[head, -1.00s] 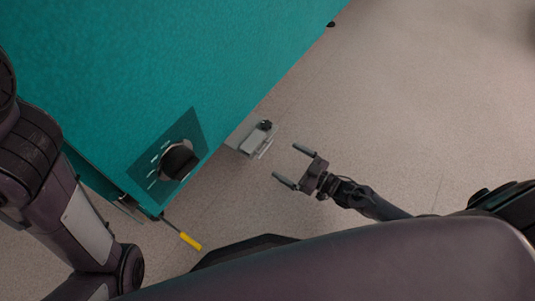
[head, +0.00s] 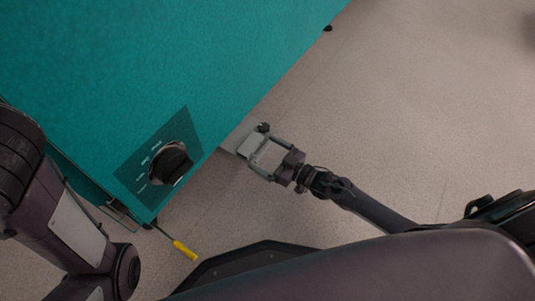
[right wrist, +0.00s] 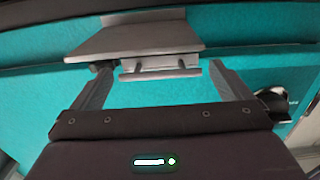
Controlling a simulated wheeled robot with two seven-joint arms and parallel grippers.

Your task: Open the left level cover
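A grey metal cover (head: 250,146) with a thin bar handle sticks out from the side of the teal chamber (head: 220,60). In the right wrist view the grey plate (right wrist: 135,38) lies ahead, with the small bar (right wrist: 160,65) below its edge. My right gripper (head: 262,154) is open, its two fingers on either side of the bar. In the right wrist view the gripper (right wrist: 160,74) also shows open, with a gap between each finger and the bar ends. Contact cannot be told. My left arm is at the left edge of the head view; its gripper is out of view.
A dark panel with a black knob (head: 172,163) is on the chamber top, left of the cover. A yellow-handled tool (head: 184,250) lies by the chamber's lower corner. The speckled floor to the right (head: 430,110) is clear.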

